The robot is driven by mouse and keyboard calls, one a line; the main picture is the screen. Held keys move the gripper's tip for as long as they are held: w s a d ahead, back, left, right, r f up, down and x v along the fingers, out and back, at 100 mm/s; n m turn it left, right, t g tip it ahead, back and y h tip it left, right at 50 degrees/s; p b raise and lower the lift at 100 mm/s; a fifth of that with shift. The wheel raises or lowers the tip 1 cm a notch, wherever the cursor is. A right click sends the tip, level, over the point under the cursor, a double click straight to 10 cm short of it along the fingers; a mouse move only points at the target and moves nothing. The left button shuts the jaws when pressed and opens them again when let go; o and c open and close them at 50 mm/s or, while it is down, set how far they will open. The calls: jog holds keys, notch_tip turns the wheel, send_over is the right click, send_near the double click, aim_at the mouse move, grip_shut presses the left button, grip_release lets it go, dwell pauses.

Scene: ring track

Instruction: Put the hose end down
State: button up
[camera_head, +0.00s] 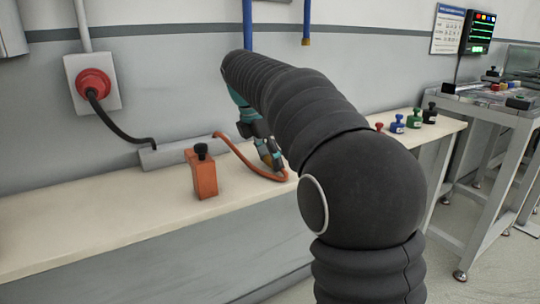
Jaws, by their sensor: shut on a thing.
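An orange hose (243,155) runs from the grey bar (180,151) at the back of the bench, curving right and toward me to the fingertips of my gripper (275,166). My gripper is low over the bench, pointing down, and is shut on the hose end. The hose end itself is mostly hidden by the fingers and my dark, sleeved arm. I cannot tell whether it touches the bench top (100,220).
An orange block with a black knob (203,174) stands left of my gripper. A red wall socket (94,83) has a black cable (120,132). Several small coloured knobbed pieces (397,124) stand at the right. The bench's front left is clear. A metal-framed table (490,105) stands farther right.

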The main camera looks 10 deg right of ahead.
jog(key=shift+f, duration=0.2)
jog(key=o, duration=1.3)
jog(key=shift+c, duration=0.2)
jog(key=shift+r, duration=0.1)
jog(key=shift+r, duration=0.4)
jog(key=p+v, duration=0.1)
jog(key=v, duration=1.1)
jog(key=shift+r, duration=0.1)
